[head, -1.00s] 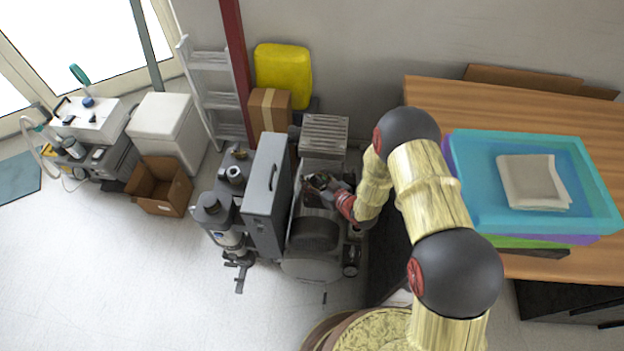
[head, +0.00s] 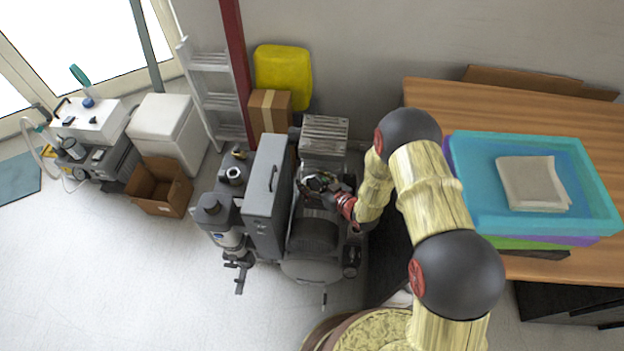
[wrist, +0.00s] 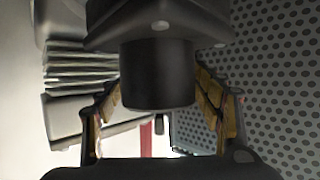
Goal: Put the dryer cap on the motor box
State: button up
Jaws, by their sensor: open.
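A black cylindrical part (wrist: 157,75), apparently the dryer cap, sits below a wider dark part in the wrist view. My gripper (wrist: 160,105) is open, with one gold-padded finger on each side of this cylinder. I cannot tell whether the pads touch it. In the head view my gripper (head: 317,182) is low over the compressor, beside a tall grey box with a handle (head: 268,195), probably the motor box. The cap is too small and dark to pick out in the head view.
A grey perforated panel (wrist: 270,75) is close on the right in the wrist view. A ribbed metal block (head: 325,134) stands behind my gripper. A wooden table (head: 440,95) with stacked trays (head: 600,205) is at the right. Open floor (head: 120,270) lies at the left.

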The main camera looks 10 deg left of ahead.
aim_at(319, 184)
jog(key=p+v, duration=0.2)
jog(key=v, duration=0.4)
jog(key=shift+s+d+r, duration=0.1)
jog(key=shift+d+r, duration=0.05)
jog(key=shift+r, duration=0.05)
jog(key=shift+s+d, duration=0.2)
jog(key=shift+s, duration=0.05)
